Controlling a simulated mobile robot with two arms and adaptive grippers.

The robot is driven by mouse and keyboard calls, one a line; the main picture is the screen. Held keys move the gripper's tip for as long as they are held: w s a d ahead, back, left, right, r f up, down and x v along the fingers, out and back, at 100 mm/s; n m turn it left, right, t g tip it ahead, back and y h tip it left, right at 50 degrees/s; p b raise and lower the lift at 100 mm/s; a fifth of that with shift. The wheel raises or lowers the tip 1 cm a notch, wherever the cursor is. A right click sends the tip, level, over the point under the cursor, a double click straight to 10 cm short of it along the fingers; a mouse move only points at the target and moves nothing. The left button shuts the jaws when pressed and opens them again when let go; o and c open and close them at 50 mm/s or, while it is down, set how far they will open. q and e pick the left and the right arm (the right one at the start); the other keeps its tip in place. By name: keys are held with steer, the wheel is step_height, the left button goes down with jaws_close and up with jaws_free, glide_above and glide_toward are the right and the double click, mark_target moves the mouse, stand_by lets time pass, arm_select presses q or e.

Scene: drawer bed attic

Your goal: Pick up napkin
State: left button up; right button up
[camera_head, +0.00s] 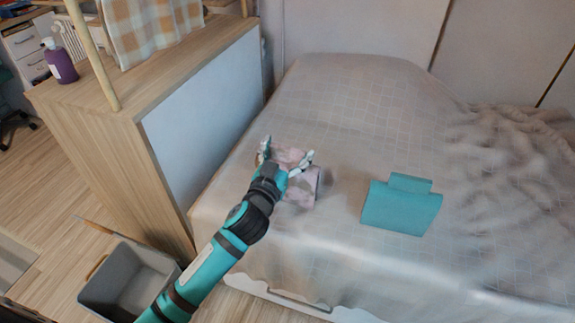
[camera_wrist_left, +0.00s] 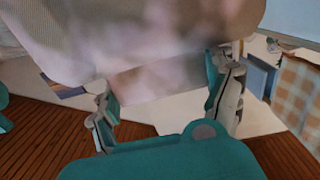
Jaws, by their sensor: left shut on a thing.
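A pink and whitish patterned napkin (camera_head: 304,188) is at the left part of the bed (camera_head: 345,110). My left gripper (camera_head: 286,151) reaches over the bed from the lower left and is shut on the napkin, with a finger on each side of it. In the left wrist view the napkin (camera_wrist_left: 165,75) is large and blurred, between and beyond the two fingers. I cannot tell whether the napkin still touches the bed. My right gripper is not in view.
A teal folded item (camera_head: 400,208) lies on the bed to the right. A wooden cabinet (camera_head: 110,130) with a purple bottle (camera_head: 60,64) stands left of the bed. A grey bin (camera_head: 130,277) is on the floor at lower left. Rumpled bedding (camera_head: 510,160) lies at right.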

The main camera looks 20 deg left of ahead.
arm_select(q)
steer(key=shift+r, duration=0.1)
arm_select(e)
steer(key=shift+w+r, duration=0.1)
